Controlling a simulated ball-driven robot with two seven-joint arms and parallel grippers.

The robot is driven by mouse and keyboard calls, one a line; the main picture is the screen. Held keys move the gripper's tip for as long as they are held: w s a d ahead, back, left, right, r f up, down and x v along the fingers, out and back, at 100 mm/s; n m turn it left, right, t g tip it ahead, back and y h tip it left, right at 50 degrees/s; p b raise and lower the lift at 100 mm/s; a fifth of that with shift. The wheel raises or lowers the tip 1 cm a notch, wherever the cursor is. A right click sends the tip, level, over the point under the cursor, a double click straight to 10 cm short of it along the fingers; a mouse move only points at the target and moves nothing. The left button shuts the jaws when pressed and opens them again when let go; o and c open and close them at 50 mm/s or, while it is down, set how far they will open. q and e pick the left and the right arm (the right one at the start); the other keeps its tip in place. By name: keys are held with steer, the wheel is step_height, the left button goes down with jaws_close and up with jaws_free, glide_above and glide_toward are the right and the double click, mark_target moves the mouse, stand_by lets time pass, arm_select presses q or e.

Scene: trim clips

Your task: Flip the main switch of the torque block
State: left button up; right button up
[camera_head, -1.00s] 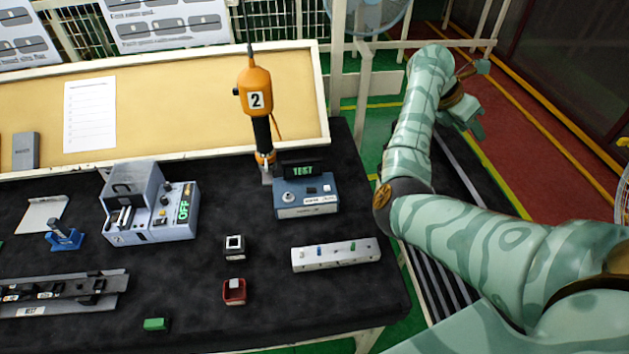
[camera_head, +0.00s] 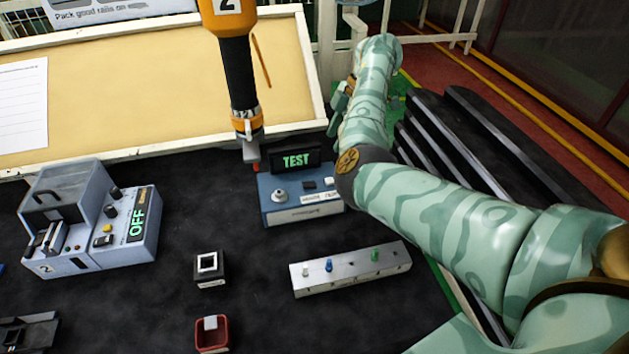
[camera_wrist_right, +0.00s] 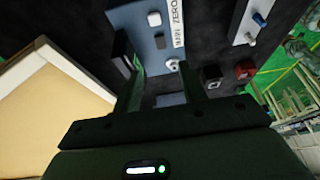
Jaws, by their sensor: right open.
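The torque block (camera_head: 300,214) is a blue-grey box on the black bench mat, with a lit display (camera_head: 296,160) reading TEST. Its top has a round knob (camera_head: 279,195), a black switch (camera_head: 308,185) and a white button (camera_head: 328,181). In the right wrist view the label (camera_wrist_right: 178,25) reads MAIN ZERO, and the dark switch (camera_wrist_right: 160,40) sits at its MAIN end. My right gripper (camera_head: 340,105) is partly hidden by its forearm, above and behind the block's right side. In its wrist view the open, empty fingers (camera_wrist_right: 163,88) point toward the block, apart from the switch. My left gripper is out of view.
An orange tool (camera_head: 236,60) hangs just behind the block's left side. A grey device (camera_head: 90,225) reading OFF stands left. A white strip with pegs (camera_head: 350,272), a small black block (camera_head: 209,270) and a red box (camera_head: 212,335) lie in front. Bare mat separates them.

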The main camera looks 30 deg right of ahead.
mark_target(312, 183)
steer(key=b+x, duration=0.5)
steer(key=x, duration=0.7)
steer(key=shift+d+f, duration=0.1)
steer(key=shift+f, duration=0.05)
steer(key=shift+w+a+f, duration=0.1)
steer(key=shift+a+f, duration=0.2)
steer(key=shift+f, duration=0.3)
